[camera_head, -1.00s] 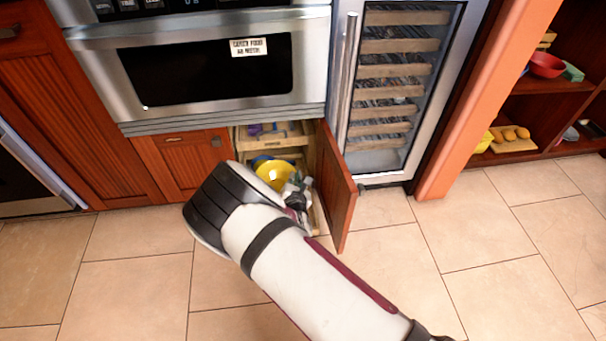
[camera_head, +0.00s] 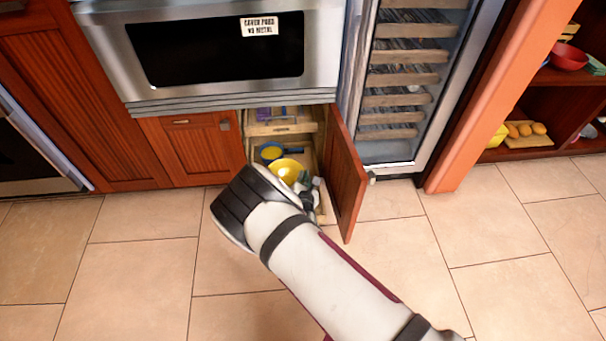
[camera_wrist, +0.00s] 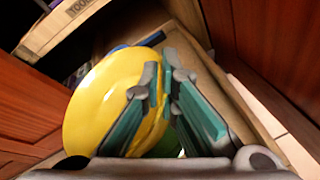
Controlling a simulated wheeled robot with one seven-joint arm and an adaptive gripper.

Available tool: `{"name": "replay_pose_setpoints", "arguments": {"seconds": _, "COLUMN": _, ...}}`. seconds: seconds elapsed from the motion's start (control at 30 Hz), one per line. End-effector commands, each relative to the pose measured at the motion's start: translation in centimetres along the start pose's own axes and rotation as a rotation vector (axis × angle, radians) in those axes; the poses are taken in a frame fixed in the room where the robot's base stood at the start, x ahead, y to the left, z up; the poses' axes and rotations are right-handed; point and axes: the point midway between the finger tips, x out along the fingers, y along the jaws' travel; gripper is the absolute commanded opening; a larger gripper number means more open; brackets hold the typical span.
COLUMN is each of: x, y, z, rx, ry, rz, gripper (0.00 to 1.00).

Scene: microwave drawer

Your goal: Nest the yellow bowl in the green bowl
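The yellow bowl (camera_head: 287,168) is in the low cabinet below the microwave; it fills the left middle of the wrist view (camera_wrist: 100,100), tilted. My gripper (camera_wrist: 164,75) has its two teal-padded fingers closed on the bowl's rim, one on each side of it. In the head view my gripper (camera_head: 312,188) is partly hidden by my forearm. A patch of green (camera_wrist: 165,148), probably the green bowl, shows below the yellow bowl between my fingers. The rest of it is hidden, so I cannot tell how the two bowls touch.
The cabinet door (camera_head: 346,175) stands open just right of my gripper. A blue-rimmed yellow item (camera_head: 271,152) lies behind the bowl, under an upper wooden drawer (camera_head: 281,128). The drawer's wooden side wall (camera_wrist: 222,85) runs close to the right of my fingers. The floor in front is clear.

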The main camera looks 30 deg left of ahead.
Motion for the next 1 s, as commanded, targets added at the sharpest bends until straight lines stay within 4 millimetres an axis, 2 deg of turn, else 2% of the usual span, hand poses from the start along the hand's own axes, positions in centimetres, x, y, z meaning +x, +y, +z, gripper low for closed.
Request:
{"name": "replay_pose_setpoints", "arguments": {"seconds": 0.5, "x": 1.2, "y": -1.5, "z": -2.7, "rx": 0.0, "ry": -0.001, "rz": 0.001, "gripper": 0.0}}
{"name": "replay_pose_setpoints", "arguments": {"seconds": 1.0, "x": 1.4, "y": -1.8, "z": -3.2, "rx": 0.001, "ry": -0.001, "rz": 0.001, "gripper": 0.0}}
